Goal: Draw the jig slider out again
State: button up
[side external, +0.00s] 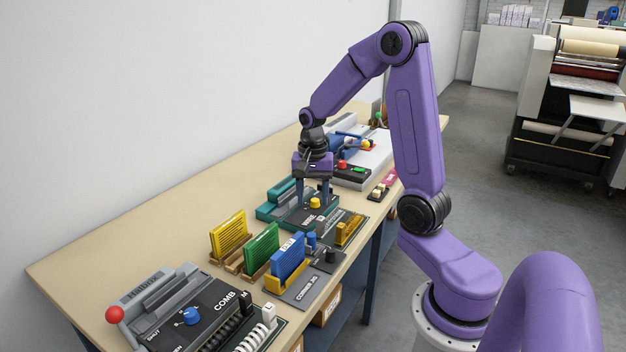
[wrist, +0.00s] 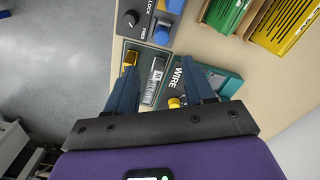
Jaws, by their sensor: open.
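My gripper (side external: 313,203) is open and points down over the teal and black machine marked WIRE (side external: 288,215). In the wrist view, my gripper's (wrist: 160,98) two fingers are spread apart with nothing held between them. A yellow knob (side external: 315,203) on the machine shows between the fingers; it also shows in the wrist view (wrist: 174,103). A grey plate with lettering (side external: 303,290), perhaps a jig, carries a yellow holder with blue cards (side external: 288,256) and a black knob (side external: 331,255). I cannot tell for sure which part is the jig slider.
Green cards (side external: 262,248) and yellow cards (side external: 229,233) stand in racks near the wall. A comb machine (side external: 190,310) with a red-knobbed lever (side external: 115,314) is at the near end. A dark board with a yellow block (side external: 348,230) lies by the front edge. Bare tabletop runs along the wall.

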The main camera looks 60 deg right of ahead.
jog(key=shift+r, duration=2.1)
jog(key=shift+a, duration=0.1)
jog(key=s+a+n, duration=0.3)
jog(key=a+n, duration=0.3)
jog(key=a, duration=0.1)
jog(key=s+a+n, duration=0.4)
jog(key=a+n, duration=0.1)
jog(key=a, duration=0.2)
jog(key=s+a+n, duration=0.3)
jog(key=s+n, duration=0.4)
jog(key=s+a+n, duration=0.3)
jog(key=s+n, duration=0.4)
jog(key=s, duration=0.1)
jog(key=shift+s, duration=0.25)
jog(key=shift+w+r, duration=0.1)
jog(key=shift+w, duration=0.05)
dwell(0.4)
